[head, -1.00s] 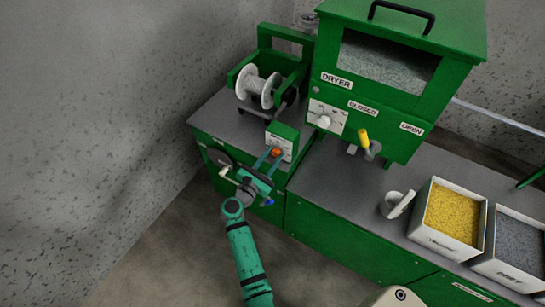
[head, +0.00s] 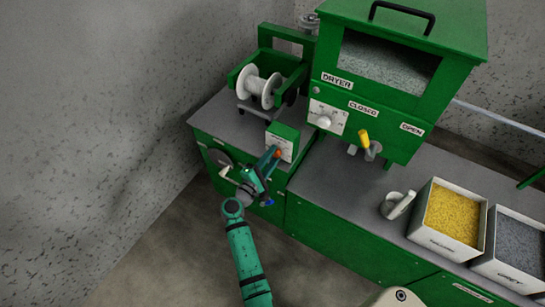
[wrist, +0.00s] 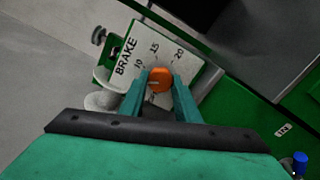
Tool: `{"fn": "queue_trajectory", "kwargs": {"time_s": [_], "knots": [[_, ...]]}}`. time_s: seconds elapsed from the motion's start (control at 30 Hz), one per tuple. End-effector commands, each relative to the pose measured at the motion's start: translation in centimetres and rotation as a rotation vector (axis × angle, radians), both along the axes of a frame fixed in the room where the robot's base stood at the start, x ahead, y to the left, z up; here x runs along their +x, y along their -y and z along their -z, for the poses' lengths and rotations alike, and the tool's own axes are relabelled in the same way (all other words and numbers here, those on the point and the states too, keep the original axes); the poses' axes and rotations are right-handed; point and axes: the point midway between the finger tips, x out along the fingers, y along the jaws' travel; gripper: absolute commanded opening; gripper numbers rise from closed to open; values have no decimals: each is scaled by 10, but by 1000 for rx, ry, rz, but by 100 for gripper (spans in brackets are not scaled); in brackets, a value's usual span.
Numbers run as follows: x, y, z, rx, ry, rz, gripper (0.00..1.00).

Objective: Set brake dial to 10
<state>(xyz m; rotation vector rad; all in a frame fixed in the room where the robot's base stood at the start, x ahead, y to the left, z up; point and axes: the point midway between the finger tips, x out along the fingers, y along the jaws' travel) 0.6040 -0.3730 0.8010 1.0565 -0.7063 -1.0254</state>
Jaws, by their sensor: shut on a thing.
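The brake dial is an orange knob (wrist: 160,78) on a white plate (wrist: 187,62) marked BRAKE, with the numbers 10, 15 and 20 readable. A small light mark shows on the knob's left part, roughly on the side of the 10; its exact reading is unclear. In the head view the orange knob (head: 277,153) sits on the front of a small green box (head: 283,130). My gripper (wrist: 160,88) is shut on the knob, one teal finger on each side. In the head view my gripper (head: 270,160) reaches the plate and hides part of it.
A white spool (head: 260,86) stands in a green frame behind the brake box. The green dryer (head: 387,85) with a dial and yellow-handled valve is to the right. A white mug (head: 396,204) and a bin of yellow pellets (head: 453,212) are farther right.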

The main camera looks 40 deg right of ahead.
Motion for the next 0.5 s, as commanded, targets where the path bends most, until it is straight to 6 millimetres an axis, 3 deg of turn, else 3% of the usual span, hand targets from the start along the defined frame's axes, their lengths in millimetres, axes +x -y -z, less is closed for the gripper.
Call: {"fn": "queue_trajectory", "kwargs": {"time_s": [0.5], "knots": [[0, -1, 0, 157, 376, -1, 7]]}}
